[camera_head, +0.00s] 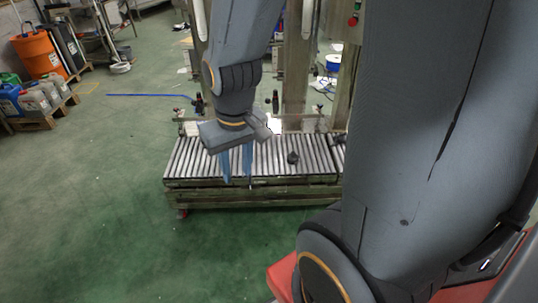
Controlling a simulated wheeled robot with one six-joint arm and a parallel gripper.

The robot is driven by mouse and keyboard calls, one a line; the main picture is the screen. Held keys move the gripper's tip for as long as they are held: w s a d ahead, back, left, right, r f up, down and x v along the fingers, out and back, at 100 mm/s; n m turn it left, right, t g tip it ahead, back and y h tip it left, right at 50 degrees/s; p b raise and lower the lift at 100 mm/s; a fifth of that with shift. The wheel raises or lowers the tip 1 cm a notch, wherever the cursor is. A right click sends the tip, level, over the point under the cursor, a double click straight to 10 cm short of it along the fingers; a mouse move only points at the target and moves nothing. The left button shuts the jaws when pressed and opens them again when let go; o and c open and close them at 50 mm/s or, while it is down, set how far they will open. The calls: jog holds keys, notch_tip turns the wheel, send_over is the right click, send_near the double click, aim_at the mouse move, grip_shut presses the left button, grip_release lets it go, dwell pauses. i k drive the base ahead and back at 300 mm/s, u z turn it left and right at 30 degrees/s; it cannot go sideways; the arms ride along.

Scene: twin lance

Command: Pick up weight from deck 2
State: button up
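A small dark object (292,157), which looks like the weight, sits on the roller deck (318,165). My gripper (238,178) points down in front of the deck's left half, to the left of the weight. Its two blue fingers are apart, with rollers visible between them and nothing held. I cannot tell how high the fingertips are above the rollers. My own arm hides the deck's right end, and no deck number is readable.
An orange bucket (40,55) and several containers on a pallet (38,118) are at the far left. The green floor (100,210) left of the deck is clear.

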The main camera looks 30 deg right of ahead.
aim_at(293, 159)
jog(key=u, duration=0.05)
jog(key=i, duration=0.7)
jog(key=z, duration=0.85)
jog(key=i, duration=0.75)
jog(key=z, duration=0.8)
